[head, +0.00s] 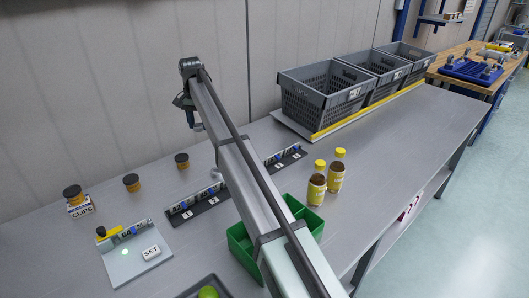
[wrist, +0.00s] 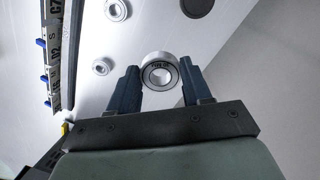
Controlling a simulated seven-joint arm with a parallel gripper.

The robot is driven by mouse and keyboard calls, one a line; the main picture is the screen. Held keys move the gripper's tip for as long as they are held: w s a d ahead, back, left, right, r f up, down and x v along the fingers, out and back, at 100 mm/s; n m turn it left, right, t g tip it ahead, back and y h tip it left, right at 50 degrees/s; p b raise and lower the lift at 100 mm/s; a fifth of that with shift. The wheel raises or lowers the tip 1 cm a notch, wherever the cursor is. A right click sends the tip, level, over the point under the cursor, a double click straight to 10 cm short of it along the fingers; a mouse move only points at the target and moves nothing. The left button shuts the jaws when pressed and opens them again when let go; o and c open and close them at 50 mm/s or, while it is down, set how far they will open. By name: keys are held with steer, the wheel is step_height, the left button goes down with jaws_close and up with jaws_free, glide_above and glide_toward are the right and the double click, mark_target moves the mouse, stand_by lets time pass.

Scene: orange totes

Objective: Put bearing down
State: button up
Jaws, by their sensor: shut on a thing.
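The bearing (wrist: 160,72), a silver ring with a dark hole and small lettering on its face, is between the two dark fingers of my gripper (wrist: 161,82) in the wrist view. The fingers are shut on its sides. In the head view my gripper (head: 190,108) is at the far end of the arm, raised above the back of the grey table (head: 420,125). A small grey shape at its tip looks like the bearing (head: 198,127). In the wrist view two more rings, one (wrist: 101,66) and another (wrist: 116,9), lie on the pale surface beyond.
Black-and-orange round pieces (head: 131,182) stand along the back left. Labelled racks (head: 197,203), a SET plate (head: 151,252) and a green bin (head: 241,246) are nearer. Two yellow-capped bottles (head: 317,188) and grey crates (head: 322,97) stand to the right. My arm hides part of the middle.

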steer(key=w+d+m, duration=0.3)
steer(key=w+d, duration=0.2)
steer(key=d, duration=0.7)
steer(key=w+d+m, duration=0.2)
steer(key=w+d, duration=0.3)
steer(key=d, duration=0.7)
glide_above(264, 151)
step_height(264, 151, down, 4)
steer(key=f, duration=0.1)
steer(key=shift+d+f, duration=0.1)
steer(key=shift+f, duration=4.9)
steer(key=shift+f, duration=0.1)
steer(key=o, duration=1.1)
step_height(264, 151, up, 12)
steer(key=shift+d+r, duration=0.1)
steer(key=shift+r, duration=0.1)
